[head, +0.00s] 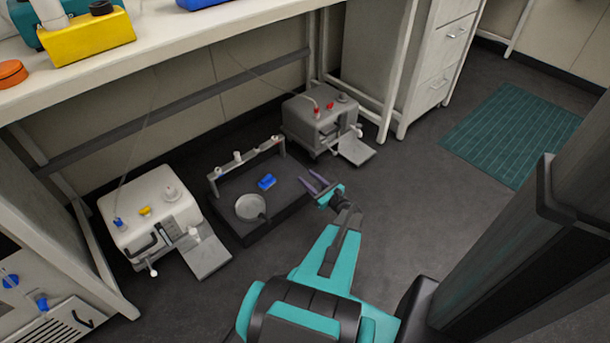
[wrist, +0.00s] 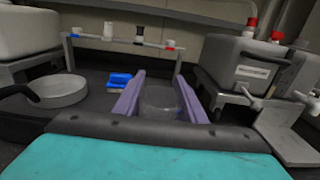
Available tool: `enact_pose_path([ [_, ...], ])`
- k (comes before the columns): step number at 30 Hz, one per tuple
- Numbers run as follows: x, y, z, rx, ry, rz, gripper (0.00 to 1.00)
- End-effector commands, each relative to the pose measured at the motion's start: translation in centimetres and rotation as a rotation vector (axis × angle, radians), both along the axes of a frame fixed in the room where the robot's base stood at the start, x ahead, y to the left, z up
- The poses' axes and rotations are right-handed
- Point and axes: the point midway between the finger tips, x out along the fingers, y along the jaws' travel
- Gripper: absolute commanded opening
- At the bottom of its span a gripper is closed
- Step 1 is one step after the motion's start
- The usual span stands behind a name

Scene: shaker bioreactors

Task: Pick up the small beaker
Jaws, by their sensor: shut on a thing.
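My gripper (head: 314,184) is at the right end of the dark low platform (head: 240,226) on the floor. In the wrist view its two purple fingers (wrist: 161,100) stand on either side of a small clear beaker (wrist: 161,97) and are shut on it. The beaker is see-through and faint; I cannot tell whether its base touches the platform. In the head view I cannot make the beaker out between the fingers.
A round pan (head: 250,207) and a blue block (head: 266,181) sit on the platform, with a low rack (head: 245,157) behind. A white machine (head: 150,212) stands left and a grey machine (head: 318,118) right. The bench (head: 190,50) overhangs.

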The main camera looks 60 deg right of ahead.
Motion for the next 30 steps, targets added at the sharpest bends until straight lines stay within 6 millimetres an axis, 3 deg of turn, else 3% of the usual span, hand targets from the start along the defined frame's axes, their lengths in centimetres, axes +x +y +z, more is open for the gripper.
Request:
enact_pose_path([
  [20, 0.0, 0.1, 0.1, 0.0, 0.0, 0.002, 0.12],
  [26, 1.7, 0.9, 1.5, 0.0, 0.0, 0.035, 0.12],
  [30, 4.3, 2.2, 3.8, -0.002, 0.0, 0.087, 0.12],
])
